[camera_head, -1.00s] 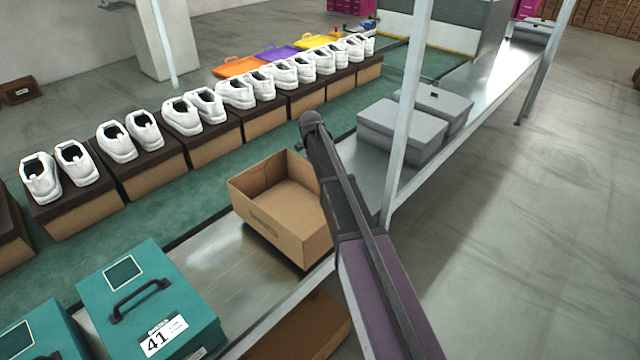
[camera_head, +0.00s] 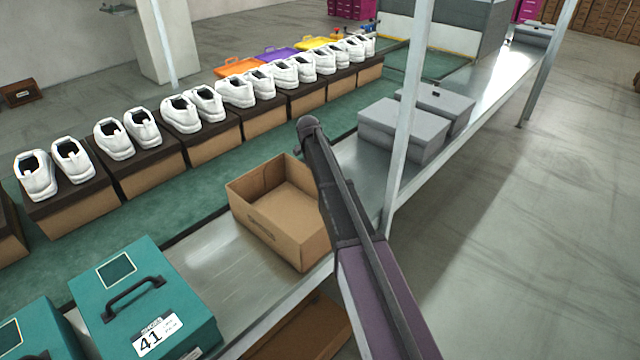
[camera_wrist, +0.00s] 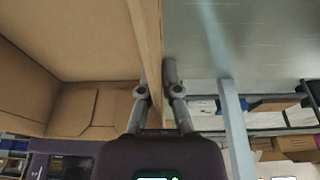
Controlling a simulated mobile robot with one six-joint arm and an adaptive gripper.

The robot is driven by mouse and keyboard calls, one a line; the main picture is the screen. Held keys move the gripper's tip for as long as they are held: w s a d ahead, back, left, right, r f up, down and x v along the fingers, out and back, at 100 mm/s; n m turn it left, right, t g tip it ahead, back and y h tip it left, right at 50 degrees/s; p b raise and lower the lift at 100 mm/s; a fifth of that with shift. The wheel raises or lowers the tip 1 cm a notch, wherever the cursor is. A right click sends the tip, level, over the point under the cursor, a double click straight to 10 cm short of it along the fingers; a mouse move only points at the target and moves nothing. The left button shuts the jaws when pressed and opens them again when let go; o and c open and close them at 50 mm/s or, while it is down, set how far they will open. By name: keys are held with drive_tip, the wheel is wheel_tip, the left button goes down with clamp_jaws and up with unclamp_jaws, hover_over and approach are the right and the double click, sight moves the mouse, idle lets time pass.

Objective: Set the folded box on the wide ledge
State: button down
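The folded box (camera_head: 272,222), open-topped brown cardboard, is upright over the wide metal ledge (camera_head: 215,268), between the teal boxes and the grey boxes. Its base appears at or very near the ledge surface; contact is hard to tell. In the wrist view its wall (camera_wrist: 151,40) runs between the fingers of my gripper (camera_wrist: 157,78), one finger on each side. My gripper appears shut on this wall. The left fingertip is partly hidden in the wrist view. In the head view my arm covers the gripper and the box's right side.
Teal boxes (camera_head: 145,295) stand at the near left of the ledge. Grey boxes (camera_head: 405,130) stand farther along, behind a pale post (camera_head: 405,120). A green belt (camera_head: 190,205) with white shoes on boxes runs alongside. Bare ledge lies between the teal boxes and the cardboard box.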

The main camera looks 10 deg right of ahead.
drive_tip(key=shift+f, duration=0.15)
drive_tip(key=c, duration=0.8)
unclamp_jaws()
drive_tip(key=p+v, duration=1.1)
drive_tip(key=v, duration=0.1)
drive_tip(key=shift+p, duration=0.3)
drive_tip(key=shift+s, duration=0.1)
idle(0.5)
